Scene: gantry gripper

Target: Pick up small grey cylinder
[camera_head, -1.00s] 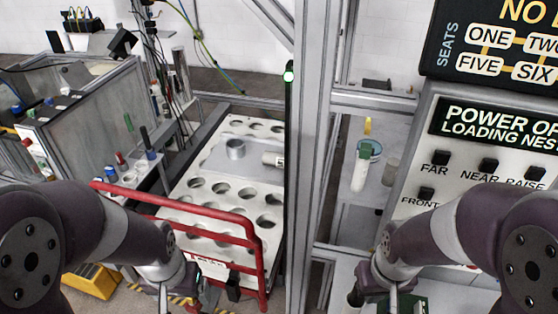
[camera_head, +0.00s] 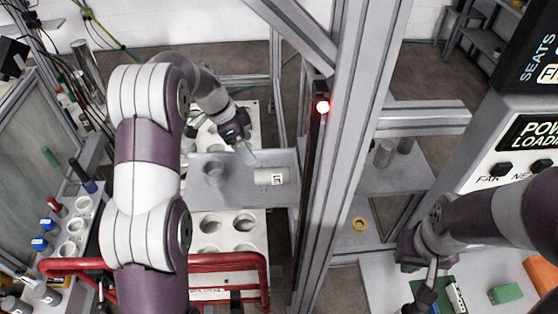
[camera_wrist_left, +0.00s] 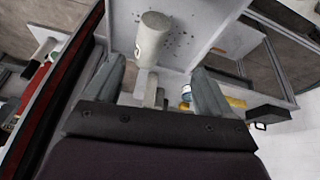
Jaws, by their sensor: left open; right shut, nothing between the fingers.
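My left gripper (camera_head: 248,155) is open over the plate, above and between the two. In the left wrist view a pale cylinder with a mark (camera_wrist_left: 152,38) shows ahead of my left gripper (camera_wrist_left: 157,85), apart from its fingers, with nothing held. My right gripper (camera_head: 425,292) is shut and empty at the lower right, over the bench.
A metal post (camera_head: 345,150) with a red lamp (camera_head: 322,107) stands right of the plate. A red rail (camera_head: 230,262) runs in front of the white board with holes (camera_head: 225,222).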

